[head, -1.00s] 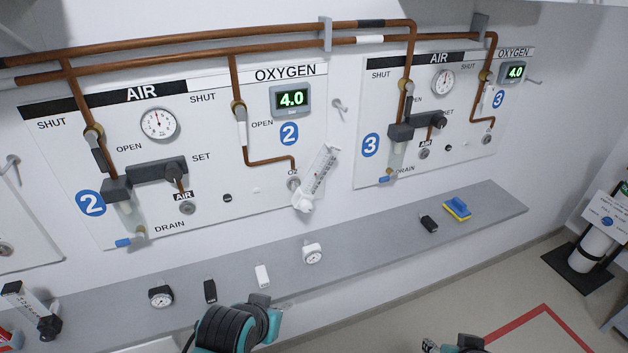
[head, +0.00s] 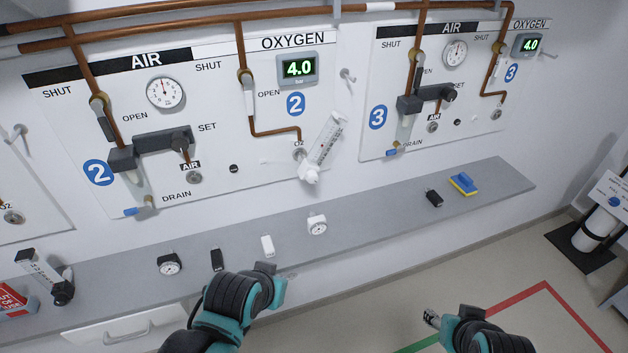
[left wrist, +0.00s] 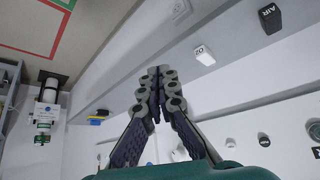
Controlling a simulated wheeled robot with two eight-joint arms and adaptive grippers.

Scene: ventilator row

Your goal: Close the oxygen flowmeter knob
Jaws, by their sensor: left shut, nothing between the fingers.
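The oxygen flowmeter (head: 328,140), a clear scaled tube with a white body, hangs tilted from the O2 outlet of panel 2. Its white knob (head: 309,173) is at the lower end; its setting is too small to read. My left gripper (head: 265,268) is below and left of it, apart from it, in front of the shelf. In the left wrist view, the left gripper's fingers (left wrist: 157,85) meet with nothing between them. My right gripper (head: 432,318) is low at the right, away from the wall; its fingers are too small to judge.
The grey shelf (head: 385,205) runs below the panels. Another flowmeter (head: 42,270) lies at the left. A cylinder (head: 598,228) stands far right.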

